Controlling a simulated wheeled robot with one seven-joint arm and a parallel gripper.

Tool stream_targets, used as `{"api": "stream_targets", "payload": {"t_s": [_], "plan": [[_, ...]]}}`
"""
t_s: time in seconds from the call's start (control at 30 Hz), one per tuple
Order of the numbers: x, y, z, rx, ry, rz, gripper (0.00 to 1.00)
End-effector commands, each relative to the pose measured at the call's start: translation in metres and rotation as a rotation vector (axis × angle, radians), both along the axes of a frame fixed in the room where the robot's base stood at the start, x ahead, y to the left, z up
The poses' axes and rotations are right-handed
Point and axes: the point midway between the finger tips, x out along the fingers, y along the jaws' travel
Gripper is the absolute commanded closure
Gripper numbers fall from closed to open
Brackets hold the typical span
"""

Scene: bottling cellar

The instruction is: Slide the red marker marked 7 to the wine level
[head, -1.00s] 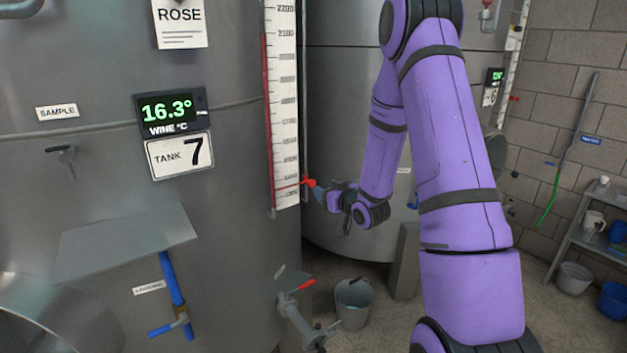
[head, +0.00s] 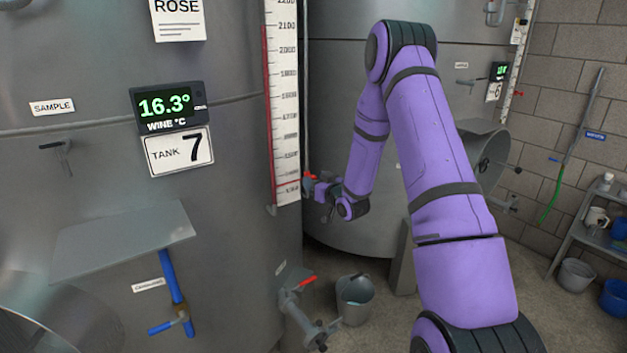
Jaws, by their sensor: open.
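The white level scale (head: 287,110) stands upright on the side of tank 7 (head: 230,240). A thin red column (head: 267,100) runs along its left edge, and its top is near the upper numbers, a little below 2100. The red marker (head: 309,175) is low on the scale's right edge, with a thin red line across the scale near the bottom numbers. My gripper (head: 314,187) is open right at the marker, close to the tank. Its fingertips are small and partly overlap the marker, so I cannot tell if they touch it or stand around it.
A sloping metal shelf (head: 125,240) juts from the tank at left. Another tank (head: 440,150) stands behind my arm.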

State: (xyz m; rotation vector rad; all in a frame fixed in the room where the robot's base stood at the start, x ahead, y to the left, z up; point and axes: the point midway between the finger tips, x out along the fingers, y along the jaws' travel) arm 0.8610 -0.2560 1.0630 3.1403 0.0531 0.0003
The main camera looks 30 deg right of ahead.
Motion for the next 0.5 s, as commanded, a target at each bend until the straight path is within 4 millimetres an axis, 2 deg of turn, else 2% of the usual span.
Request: {"api": "stream_targets", "payload": {"t_s": [0.2,0.47,0.5], "plan": [[0.0133,0.0010,-0.0004,0.001,0.001,0.001,0.46],[0.0140,0.0009,-0.0002,0.001,0.001,0.001,0.46],[0.0140,0.0009,-0.0002,0.001,0.001,0.000,0.53]]}}
